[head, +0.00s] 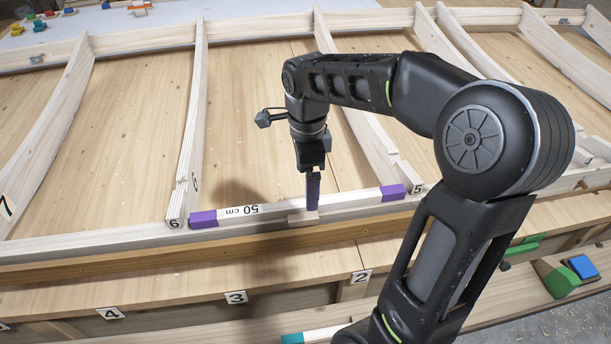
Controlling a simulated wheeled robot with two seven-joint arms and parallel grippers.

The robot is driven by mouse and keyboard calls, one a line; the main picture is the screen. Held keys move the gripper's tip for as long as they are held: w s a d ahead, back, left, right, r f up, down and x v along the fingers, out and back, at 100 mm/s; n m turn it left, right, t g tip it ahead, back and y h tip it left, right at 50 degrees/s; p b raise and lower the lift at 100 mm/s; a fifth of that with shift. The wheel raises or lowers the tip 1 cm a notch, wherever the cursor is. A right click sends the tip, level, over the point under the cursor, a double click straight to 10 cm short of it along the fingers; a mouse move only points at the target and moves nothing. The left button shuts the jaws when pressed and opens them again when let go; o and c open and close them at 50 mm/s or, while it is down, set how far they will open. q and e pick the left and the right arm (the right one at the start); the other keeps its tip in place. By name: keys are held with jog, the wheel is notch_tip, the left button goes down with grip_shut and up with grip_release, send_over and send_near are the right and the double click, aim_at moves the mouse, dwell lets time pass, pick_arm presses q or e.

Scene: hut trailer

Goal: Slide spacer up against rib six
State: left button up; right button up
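The spacer (275,207) is a pale wooden bar with purple ends, marked "50 cm" upside down. It lies along the near rail between rib six (193,150) and rib five (365,125). Its left purple end (203,219) is very near rib six's foot, with what looks like a narrow gap. Its right purple end (392,192) is close to rib five's foot. My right gripper (313,190) points down at the spacer's middle, fingertips at the bar beside a small wooden block (303,219). Its fingers overlap in this view, hiding whether they grip. My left gripper is out of view.
Another rib (52,135) stands at the left, and more ribs curve away at the right. Numbered labels, including "3" (236,297), line the lower ledge. Green and blue blocks (583,267) lie at lower right. My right arm covers much of the right side.

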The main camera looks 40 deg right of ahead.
aim_at(301, 208)
jog(key=shift+f, duration=3.85)
jog(key=c, duration=1.6)
